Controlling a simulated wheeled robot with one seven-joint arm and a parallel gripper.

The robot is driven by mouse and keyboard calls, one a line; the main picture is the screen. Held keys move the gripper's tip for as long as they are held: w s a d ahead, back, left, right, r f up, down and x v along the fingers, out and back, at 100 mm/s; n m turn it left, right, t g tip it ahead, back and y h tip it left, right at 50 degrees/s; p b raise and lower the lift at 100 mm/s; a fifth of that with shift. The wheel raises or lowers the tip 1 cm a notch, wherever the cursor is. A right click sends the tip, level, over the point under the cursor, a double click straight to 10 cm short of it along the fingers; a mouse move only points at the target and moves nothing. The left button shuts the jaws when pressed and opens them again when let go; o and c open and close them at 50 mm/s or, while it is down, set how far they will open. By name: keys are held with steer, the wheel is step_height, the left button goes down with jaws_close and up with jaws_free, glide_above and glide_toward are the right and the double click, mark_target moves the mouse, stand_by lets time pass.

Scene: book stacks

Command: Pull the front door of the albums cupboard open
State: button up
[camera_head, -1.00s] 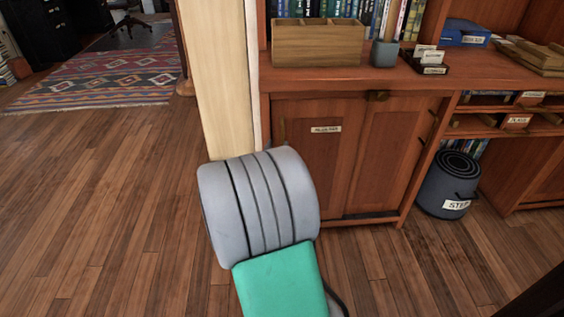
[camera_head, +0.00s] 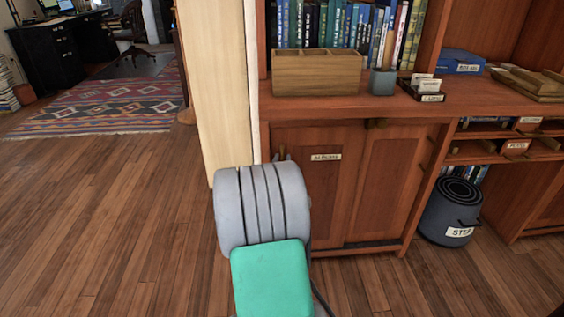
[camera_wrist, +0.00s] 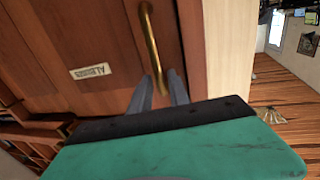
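The albums cupboard has a reddish-brown front door (camera_head: 322,200) with a small label reading "ALBUMS" (camera_head: 326,157). The door looks shut. The label also shows upside down in the wrist view (camera_wrist: 90,72). A long brass bar handle (camera_wrist: 149,38) is on this door. My gripper (camera_wrist: 160,82) is open, with its two grey fingers pointing at the door and the lower end of the handle between their tips. I cannot tell whether either finger touches it. In the head view my grey and green arm hides most of the gripper and the door's lower left part.
A pale wooden post (camera_head: 222,90) stands just left of the cupboard. A wooden box (camera_head: 318,73) and a blue-grey cup (camera_head: 382,81) stand on the counter (camera_head: 350,106) above. A dark blue bin (camera_head: 450,212) stands on the floor at right. The floor at left is clear.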

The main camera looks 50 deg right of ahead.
jaws_close()
stand_by(1.1)
